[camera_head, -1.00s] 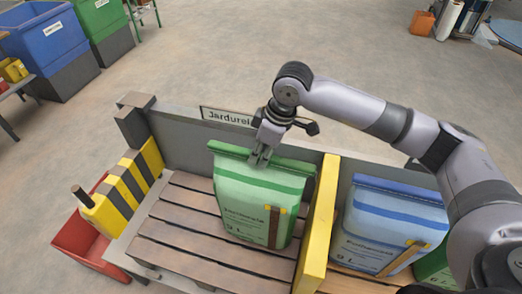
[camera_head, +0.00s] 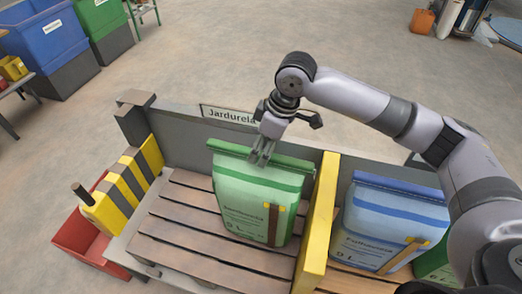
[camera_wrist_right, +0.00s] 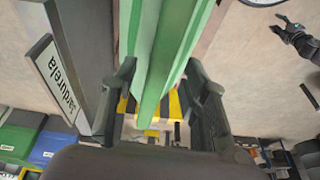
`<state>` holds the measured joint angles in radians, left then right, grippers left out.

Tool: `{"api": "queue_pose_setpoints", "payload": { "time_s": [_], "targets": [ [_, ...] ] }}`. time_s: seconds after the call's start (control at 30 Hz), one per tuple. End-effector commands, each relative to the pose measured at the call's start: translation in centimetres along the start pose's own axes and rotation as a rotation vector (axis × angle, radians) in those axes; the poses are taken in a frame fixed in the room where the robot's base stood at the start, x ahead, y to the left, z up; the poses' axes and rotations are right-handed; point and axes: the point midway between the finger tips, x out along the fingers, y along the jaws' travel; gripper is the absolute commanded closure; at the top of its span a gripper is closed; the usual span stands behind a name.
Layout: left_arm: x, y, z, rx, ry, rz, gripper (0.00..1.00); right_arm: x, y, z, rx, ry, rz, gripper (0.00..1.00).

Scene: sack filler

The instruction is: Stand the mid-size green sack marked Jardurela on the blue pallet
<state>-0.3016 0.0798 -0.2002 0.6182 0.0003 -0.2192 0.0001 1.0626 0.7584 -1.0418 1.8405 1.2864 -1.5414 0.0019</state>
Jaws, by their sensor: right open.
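A green sack (camera_head: 257,204) with a darker green top band stands on brown wooden slats (camera_head: 190,225) in the left bay. Its print is too small to read surely; "9 L" shows. A sign reading "Jardurela" (camera_head: 229,116) is on the wall behind it; the sign also shows in the right wrist view (camera_wrist_right: 57,83). My right gripper (camera_head: 263,156) is at the sack's top edge, open, its fingers on either side of the green top (camera_wrist_right: 160,65) in the wrist view. A dark jointed thing at the wrist view's right edge may be my left gripper (camera_wrist_right: 298,38). No blue pallet is visible.
A yellow divider (camera_head: 317,225) stands close right of the sack. A blue sack (camera_head: 388,225) is in the right bay. A yellow-black striped barrier (camera_head: 125,187) and red bin (camera_head: 80,240) are at left. Open floor lies behind.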

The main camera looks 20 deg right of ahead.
Motion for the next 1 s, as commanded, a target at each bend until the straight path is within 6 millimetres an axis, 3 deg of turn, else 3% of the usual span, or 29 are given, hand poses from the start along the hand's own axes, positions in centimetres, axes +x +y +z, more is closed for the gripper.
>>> {"api": "queue_pose_setpoints", "payload": {
  "time_s": [0.2,0.43,0.63,1.0],
  "targets": [
    [0.0,-0.1,-0.1,0.000,0.002,-0.001,0.60,-4.9,0.1,-0.1,-0.001,0.006,0.005,0.58],
    [0.0,-0.1,-0.2,0.000,0.002,-0.001,0.60,-9.0,0.1,-0.1,-0.001,0.006,0.004,0.58],
    [0.0,-0.1,-0.2,0.000,0.003,-0.001,0.60,-10.4,0.1,-0.1,-0.001,0.004,0.002,0.58],
    [0.0,-0.1,-0.2,0.001,0.003,-0.001,0.60,-10.5,0.1,-0.1,-0.001,0.004,0.002,0.58]
  ]
}}
